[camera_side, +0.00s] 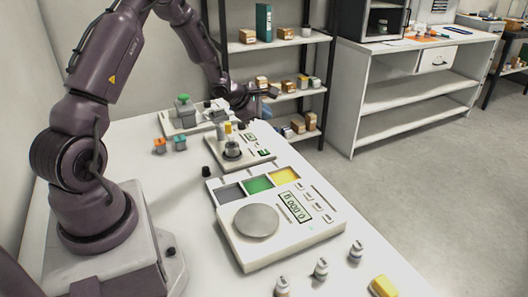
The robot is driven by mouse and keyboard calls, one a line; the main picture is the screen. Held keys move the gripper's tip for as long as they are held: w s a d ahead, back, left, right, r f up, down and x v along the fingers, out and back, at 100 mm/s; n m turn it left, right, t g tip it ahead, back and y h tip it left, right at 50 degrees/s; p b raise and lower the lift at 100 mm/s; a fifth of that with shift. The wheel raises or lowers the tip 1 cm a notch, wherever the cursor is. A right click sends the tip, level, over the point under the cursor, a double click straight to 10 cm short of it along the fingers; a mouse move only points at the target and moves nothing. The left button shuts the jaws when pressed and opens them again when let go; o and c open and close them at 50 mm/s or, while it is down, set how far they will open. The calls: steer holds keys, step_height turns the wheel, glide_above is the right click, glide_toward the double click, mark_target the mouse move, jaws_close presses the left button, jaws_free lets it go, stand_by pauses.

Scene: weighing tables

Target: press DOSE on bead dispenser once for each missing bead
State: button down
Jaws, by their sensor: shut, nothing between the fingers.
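My gripper (252,105) is at the far end of the white table, small in view and partly hidden by my wrist. It is shut and empty. It is near two pale devices. One device (172,128) at the back carries a green rounded part (184,101). The other device (262,153), closer to the camera, has small greenish panels and a small round container (232,149) on it. I cannot tell which is the bead dispenser, and no DOSE label or loose beads can be made out. Whether my gripper touches either device cannot be told.
A scale (318,231) with a round metal plate (256,221), a display and grey, green and yellow sections fills the table's middle. Several small bottles (321,269) and a yellow block (385,286) stand in front. Orange and teal blocks (180,143) and a black knob-like piece (206,171) lie left.

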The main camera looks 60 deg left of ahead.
mark_target(264, 152)
steer(key=shift+d+f, duration=0.15)
steer(key=shift+d, duration=0.1)
steer(key=shift+f, duration=4.4)
steer(key=shift+f, duration=0.2)
